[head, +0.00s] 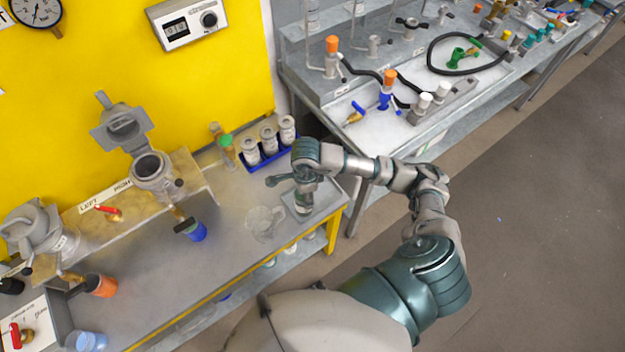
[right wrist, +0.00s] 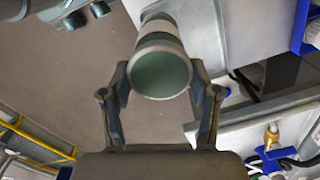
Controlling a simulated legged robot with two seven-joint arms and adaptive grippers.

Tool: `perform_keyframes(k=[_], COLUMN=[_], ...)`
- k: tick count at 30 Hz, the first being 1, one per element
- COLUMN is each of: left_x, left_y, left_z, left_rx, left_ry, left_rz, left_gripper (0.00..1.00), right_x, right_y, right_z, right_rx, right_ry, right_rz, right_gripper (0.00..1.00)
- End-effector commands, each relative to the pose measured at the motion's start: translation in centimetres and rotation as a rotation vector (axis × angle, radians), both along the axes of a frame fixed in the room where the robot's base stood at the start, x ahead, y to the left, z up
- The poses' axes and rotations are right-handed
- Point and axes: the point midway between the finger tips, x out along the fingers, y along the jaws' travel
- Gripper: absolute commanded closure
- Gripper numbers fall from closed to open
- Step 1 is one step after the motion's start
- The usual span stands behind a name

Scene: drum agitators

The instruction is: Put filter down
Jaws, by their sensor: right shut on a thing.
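My right gripper (head: 303,186) is over the front right end of the grey bench, with the arm coming in from the right. In the right wrist view the gripper (right wrist: 162,82) is shut on the filter (right wrist: 160,72), a pale cylinder with a dull green round end. In the head view only the filter's lower part (head: 303,204) shows under the gripper, above or on a small grey plate (head: 322,210). I cannot tell whether it touches the plate. My left gripper is not in view.
A blue rack (head: 254,158) with several pale canisters stands just left of the gripper. A clear glass vessel (head: 263,222) is on the bench nearby. Grey hopper units (head: 152,170) stand along the yellow wall. A gap separates this bench from the second bench (head: 390,135).

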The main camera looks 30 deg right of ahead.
Motion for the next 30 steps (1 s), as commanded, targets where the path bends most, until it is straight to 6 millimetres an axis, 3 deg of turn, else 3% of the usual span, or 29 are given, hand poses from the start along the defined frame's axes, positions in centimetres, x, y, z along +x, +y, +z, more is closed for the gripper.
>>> perform_keyframes(k=[3,9,13,20,29,30], left_x=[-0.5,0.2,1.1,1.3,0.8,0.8], left_y=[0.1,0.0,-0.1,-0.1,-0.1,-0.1], left_z=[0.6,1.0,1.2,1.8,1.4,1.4], left_rx=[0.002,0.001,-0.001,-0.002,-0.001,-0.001], left_ry=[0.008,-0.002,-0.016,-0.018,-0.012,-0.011], left_rz=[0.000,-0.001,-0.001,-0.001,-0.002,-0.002], left_gripper=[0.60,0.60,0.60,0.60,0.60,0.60], right_x=[2.2,4.1,4.2,4.2,4.3,4.3], right_y=[-2.7,-5.0,-5.1,-5.1,-5.3,-5.3], right_z=[-0.2,-0.5,-1.0,-4.0,-4.4,-4.4], right_rx=[-0.001,-0.001,0.000,0.000,0.000,0.000], right_ry=[0.003,0.000,0.001,0.002,-0.001,0.000], right_rz=[-0.007,-0.002,0.000,0.000,0.001,0.001], right_gripper=[0.93,0.93,0.93,0.93,0.93,0.34])
